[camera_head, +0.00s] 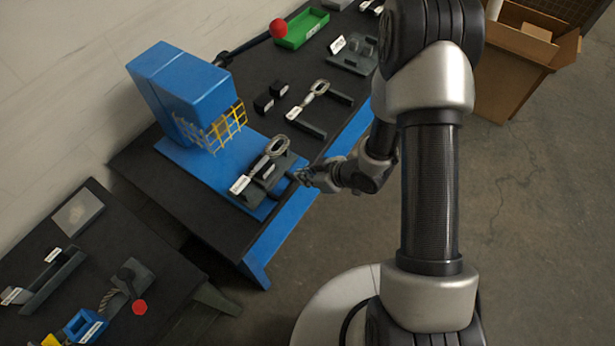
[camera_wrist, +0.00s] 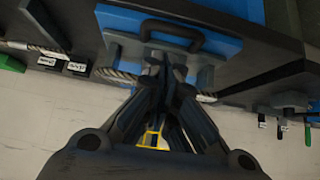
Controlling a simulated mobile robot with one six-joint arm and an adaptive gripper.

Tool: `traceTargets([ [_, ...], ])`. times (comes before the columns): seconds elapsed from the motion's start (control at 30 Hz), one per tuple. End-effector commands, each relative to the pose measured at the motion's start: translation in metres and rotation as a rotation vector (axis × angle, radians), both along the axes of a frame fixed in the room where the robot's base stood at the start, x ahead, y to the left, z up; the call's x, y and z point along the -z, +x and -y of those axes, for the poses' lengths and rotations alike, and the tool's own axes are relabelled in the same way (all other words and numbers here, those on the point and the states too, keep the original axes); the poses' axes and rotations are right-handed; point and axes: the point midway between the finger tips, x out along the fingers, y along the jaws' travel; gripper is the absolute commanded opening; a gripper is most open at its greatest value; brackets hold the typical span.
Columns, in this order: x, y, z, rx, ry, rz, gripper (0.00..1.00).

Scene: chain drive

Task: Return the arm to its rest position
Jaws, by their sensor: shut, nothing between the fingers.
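My gripper (camera_head: 298,175) is at the front right edge of the blue machine's base, next to a dark holder (camera_head: 262,183) with a grey chain-like loop on it. In the wrist view my gripper (camera_wrist: 162,62) has its fingers together with nothing between them. The fingers point at a dark holder with a black handle (camera_wrist: 157,28), and the grey chain (camera_wrist: 122,76) passes behind them. Whether the fingertips touch the holder cannot be told. My arm reaches down from the top right of the head view, bent toward the bench.
The blue machine (camera_head: 180,85) with a yellow cage (camera_head: 226,127) stands left of my gripper. A second chain (camera_head: 314,92), a green tray (camera_head: 301,28) and a red-knobbed lever (camera_head: 278,28) are further back. A lower table (camera_head: 150,275) is front left; a cardboard box (camera_head: 510,75) stands right.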

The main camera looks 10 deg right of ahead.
Motion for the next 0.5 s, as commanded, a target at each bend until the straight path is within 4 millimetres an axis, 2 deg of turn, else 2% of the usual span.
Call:
traceTargets([
  [0.37, -0.002, 0.003, 0.002, 0.006, -0.009, 0.005, 0.0],
  [0.5, -0.019, 0.02, 0.022, 0.058, -0.091, 0.024, 0.0],
])
